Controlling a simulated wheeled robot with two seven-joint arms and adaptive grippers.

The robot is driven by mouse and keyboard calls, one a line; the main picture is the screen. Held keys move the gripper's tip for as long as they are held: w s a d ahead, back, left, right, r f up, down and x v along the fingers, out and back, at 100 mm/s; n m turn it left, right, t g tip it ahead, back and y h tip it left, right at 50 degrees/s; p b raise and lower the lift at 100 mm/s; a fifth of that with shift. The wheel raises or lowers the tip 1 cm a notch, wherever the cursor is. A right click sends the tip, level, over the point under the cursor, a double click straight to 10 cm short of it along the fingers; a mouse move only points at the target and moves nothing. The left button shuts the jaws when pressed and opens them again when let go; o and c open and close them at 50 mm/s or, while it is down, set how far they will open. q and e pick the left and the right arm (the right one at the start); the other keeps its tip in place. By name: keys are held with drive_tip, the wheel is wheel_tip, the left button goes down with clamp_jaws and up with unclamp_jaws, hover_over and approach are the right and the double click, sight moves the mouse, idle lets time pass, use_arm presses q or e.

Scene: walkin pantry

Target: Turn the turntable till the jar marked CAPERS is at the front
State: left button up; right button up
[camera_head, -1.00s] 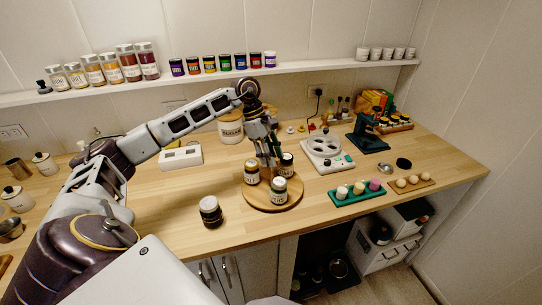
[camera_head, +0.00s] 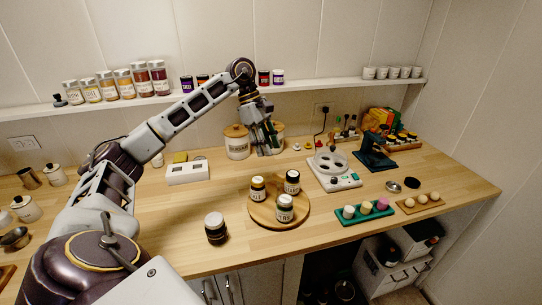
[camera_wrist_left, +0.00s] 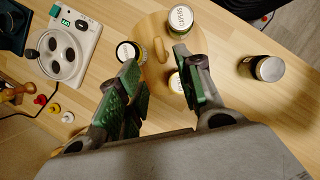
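The round wooden turntable (camera_head: 262,213) sits on the counter with three jars on it: a left jar (camera_head: 257,189), a right jar (camera_head: 292,182) and a front jar (camera_head: 285,208). In the left wrist view the turntable (camera_wrist_left: 157,25) shows a knob-like post, and one jar is partly hidden by a finger. My left gripper (camera_head: 266,140) is open and empty, above the counter behind the turntable, apart from the jars. My right gripper is out of view.
Canisters (camera_head: 237,143) stand close to the left gripper. A white device (camera_head: 333,170) and a green tray (camera_head: 364,212) are to the right.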

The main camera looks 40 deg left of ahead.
use_arm(q)
drive_tip(key=shift+v, duration=0.9)
drive_tip(key=shift+d+f, duration=0.1)
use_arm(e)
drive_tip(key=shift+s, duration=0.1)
